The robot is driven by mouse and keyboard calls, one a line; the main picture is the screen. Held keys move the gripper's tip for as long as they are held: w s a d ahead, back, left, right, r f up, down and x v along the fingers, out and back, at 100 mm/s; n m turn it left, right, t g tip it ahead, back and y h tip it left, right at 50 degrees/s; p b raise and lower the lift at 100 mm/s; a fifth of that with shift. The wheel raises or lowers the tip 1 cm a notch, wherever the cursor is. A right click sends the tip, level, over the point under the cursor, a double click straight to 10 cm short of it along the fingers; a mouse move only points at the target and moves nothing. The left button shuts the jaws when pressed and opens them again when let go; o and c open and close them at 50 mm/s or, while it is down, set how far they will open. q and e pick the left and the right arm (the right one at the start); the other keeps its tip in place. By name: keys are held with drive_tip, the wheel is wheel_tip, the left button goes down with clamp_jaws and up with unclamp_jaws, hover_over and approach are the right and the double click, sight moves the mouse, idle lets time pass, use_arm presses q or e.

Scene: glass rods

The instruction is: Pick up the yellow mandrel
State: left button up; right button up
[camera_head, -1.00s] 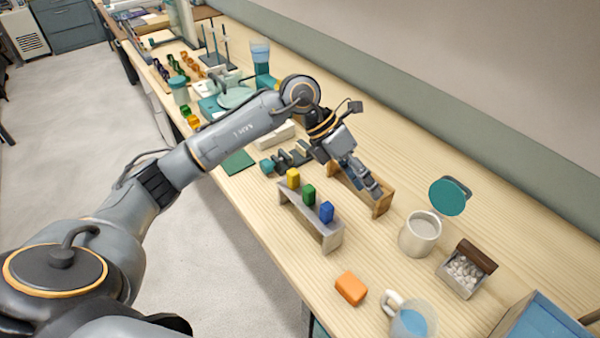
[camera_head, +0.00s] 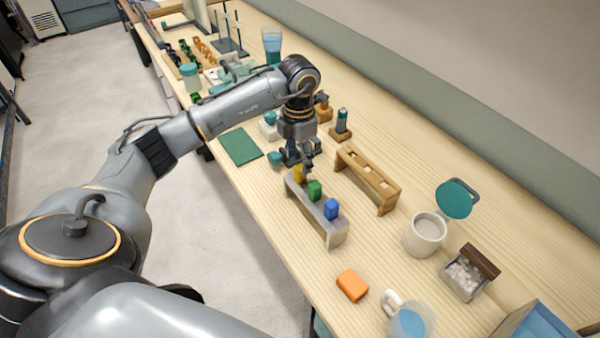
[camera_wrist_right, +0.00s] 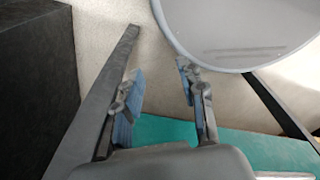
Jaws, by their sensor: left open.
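The yellow mandrel (camera_head: 299,174) stands at the far left end of the grey rack (camera_head: 327,228), next to the green mandrel (camera_head: 314,190) and the blue mandrel (camera_head: 331,208). My left gripper (camera_head: 307,165) points down right at the yellow mandrel, with its fingers partly covering it. The left gripper is open; whether the fingers touch the mandrel cannot be told. My right gripper (camera_wrist_right: 158,100) shows in the right wrist view with its two fingers apart and nothing between them.
A wooden rack (camera_head: 368,178) with empty holes stands just right of the grey rack. An orange block (camera_head: 352,285), a white pot (camera_head: 425,235) and a jug (camera_head: 408,320) are nearer. The table between the grey rack and pot is clear.

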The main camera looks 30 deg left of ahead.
sight(300, 166)
use_arm(q)
drive_tip(key=shift+f+p, duration=0.3)
wheel_tip(300, 166, down, 4)
drive_tip(key=shift+w+d+r+p, duration=0.1)
drive_tip(key=shift+r+p, duration=0.1)
drive_tip(key=shift+p, duration=0.8)
drive_tip(key=shift+f, duration=0.55)
clamp_jaws()
drive_tip(key=shift+r, duration=0.15)
drive_tip(key=shift+w+r, duration=0.1)
drive_tip(key=shift+r, duration=0.25)
wheel_tip(300, 166, up, 8)
drive_tip(key=b, duration=0.3)
drive_tip(key=shift+f, duration=0.15)
drive_tip(key=shift+r, duration=0.7)
